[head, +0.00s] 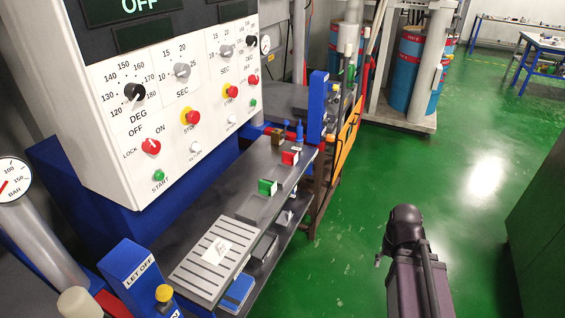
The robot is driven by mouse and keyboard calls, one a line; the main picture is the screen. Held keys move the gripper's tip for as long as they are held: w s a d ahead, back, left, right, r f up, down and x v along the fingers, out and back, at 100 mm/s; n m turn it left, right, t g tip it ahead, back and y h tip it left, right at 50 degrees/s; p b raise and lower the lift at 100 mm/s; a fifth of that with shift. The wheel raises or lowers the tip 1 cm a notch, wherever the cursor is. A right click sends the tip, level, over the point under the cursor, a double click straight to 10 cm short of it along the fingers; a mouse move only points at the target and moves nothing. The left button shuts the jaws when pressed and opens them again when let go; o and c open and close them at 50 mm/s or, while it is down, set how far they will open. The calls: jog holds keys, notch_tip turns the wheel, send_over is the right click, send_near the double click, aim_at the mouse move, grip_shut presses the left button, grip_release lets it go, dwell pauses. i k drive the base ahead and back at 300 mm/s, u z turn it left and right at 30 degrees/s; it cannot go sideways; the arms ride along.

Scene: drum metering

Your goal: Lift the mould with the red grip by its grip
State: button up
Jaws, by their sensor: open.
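The red grip (290,157) stands up on the dark steel shelf (240,205) beside the press, towards its far end. It is a small red block with a pale patch. The mould plate under it is dark and hard to tell from the shelf. A green grip (267,187) stands nearer on the same shelf, and a white grip (214,252) stands on the slotted plate at the near end. My gripper is not in view; only a dark part of my arm shows at the lower right, well apart from the red grip.
The control panel (180,90) overhangs the shelf on the left. A small dark olive block (277,137) sits just beyond the red grip. The blue LET OFF box (140,275) is at the near left. Blue drums (408,70) stand behind. The green floor (350,230) right of the shelf is clear.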

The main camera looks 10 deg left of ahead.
aim_at(282, 171)
jog(key=u, duration=0.35)
jog(key=i, duration=0.85)
jog(key=u, duration=0.45)
